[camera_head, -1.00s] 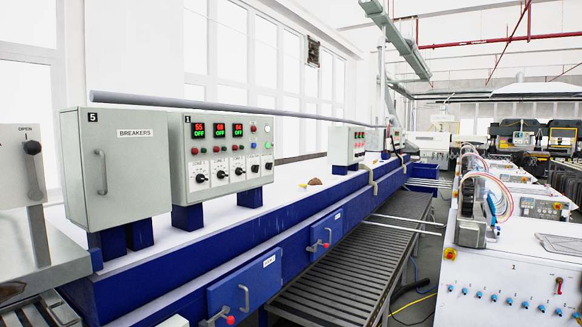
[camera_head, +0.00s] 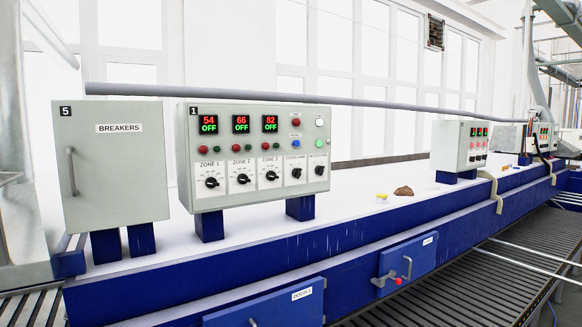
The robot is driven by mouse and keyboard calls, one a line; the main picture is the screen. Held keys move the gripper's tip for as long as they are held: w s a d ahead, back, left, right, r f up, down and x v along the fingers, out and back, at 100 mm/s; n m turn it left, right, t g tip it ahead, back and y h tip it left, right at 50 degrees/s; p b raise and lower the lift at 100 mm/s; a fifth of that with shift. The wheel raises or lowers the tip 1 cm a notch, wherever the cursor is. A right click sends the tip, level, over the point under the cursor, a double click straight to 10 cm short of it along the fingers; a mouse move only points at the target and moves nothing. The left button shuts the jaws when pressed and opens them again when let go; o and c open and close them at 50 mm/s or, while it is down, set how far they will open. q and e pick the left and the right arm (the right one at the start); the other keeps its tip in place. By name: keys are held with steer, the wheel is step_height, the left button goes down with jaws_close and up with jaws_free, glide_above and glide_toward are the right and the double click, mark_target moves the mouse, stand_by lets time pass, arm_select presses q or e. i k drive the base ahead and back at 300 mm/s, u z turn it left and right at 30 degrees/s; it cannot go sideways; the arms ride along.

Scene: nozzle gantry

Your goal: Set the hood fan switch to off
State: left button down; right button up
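A light grey control panel marked 1 (camera_head: 258,190) stands on blue feet on the long blue machine. Its lower row has three black knobs labelled ZONE 1 (camera_head: 211,182), ZONE 2 (camera_head: 242,179) and ZONE 3 (camera_head: 271,176). To their right are two smaller rotary switches, a fourth switch (camera_head: 296,173) and a fifth switch (camera_head: 320,171). Their labels are too small to read surely, so I cannot tell for certain which is the hood fan switch, nor its setting. Neither of my grippers is in view.
A closed BREAKERS cabinet (camera_head: 115,165) stands left of the panel. Red displays read 54, 66 and 82, with green OFF below. A long grey pipe (camera_head: 300,97) runs above. A second panel (camera_head: 460,146) stands farther right. A brown lump (camera_head: 403,191) lies on the white top.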

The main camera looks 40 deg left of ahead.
mark_target(319, 170)
steer(key=u, duration=0.9)
steer(key=i, duration=1.2)
steer(key=u, duration=0.95)
